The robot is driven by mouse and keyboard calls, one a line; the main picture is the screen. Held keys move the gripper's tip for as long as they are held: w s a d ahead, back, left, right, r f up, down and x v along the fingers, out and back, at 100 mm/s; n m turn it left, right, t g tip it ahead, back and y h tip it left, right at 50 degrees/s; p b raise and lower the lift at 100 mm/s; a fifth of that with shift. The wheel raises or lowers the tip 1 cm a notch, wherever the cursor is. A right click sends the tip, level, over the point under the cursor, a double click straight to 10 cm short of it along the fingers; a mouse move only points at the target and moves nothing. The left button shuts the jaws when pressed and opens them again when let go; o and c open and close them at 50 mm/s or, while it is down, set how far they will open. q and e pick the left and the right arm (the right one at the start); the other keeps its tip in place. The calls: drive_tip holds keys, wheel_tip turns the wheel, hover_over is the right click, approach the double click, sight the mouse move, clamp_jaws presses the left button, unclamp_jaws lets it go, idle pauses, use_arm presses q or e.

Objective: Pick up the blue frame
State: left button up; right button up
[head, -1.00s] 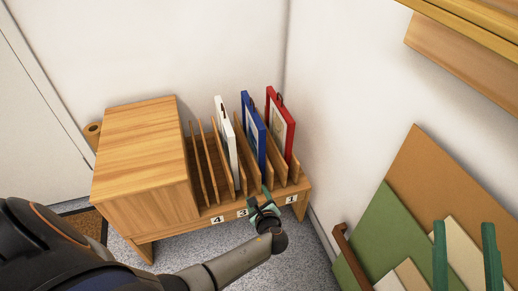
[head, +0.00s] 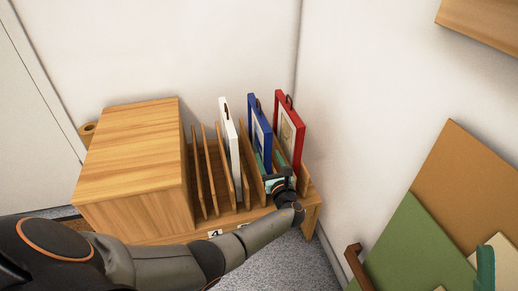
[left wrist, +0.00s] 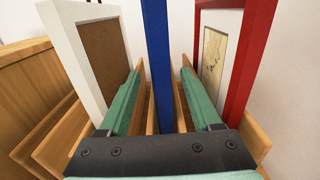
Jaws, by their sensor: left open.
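The blue frame (head: 260,130) stands upright in a slot of the wooden rack, between the white frame (head: 229,138) and the red frame (head: 289,130). My left gripper (head: 274,165) is open at the front of the rack, by the blue frame's near lower part. In the left wrist view the blue frame (left wrist: 158,60) shows edge-on between the two green fingers (left wrist: 161,75), one on each side. Whether the fingers touch it I cannot tell. Green finger parts of my right gripper (head: 485,268) show at the lower right edge, partly cut off.
The rack's wooden dividers (head: 211,170) stand close around the frames. A wooden cabinet block (head: 130,150) adjoins at left. The wall is close behind and right. Green and brown boards (head: 410,240) lean at the lower right.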

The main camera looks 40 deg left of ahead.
sight(261, 134)
use_arm(q)
drive_tip(key=b+x, duration=0.2)
drive_tip(key=x, duration=0.1)
drive_tip(key=b+x, duration=0.1)
drive_tip(key=x, duration=0.1)
drive_tip(key=shift+d+f, duration=0.1)
drive_tip(key=shift+f, duration=0.3)
drive_tip(key=shift+w+a+r, duration=0.15)
drive_tip(key=shift+w+a, duration=0.15)
drive_tip(key=shift+c, duration=1.4)
clamp_jaws()
drive_tip(key=shift+r, duration=0.15)
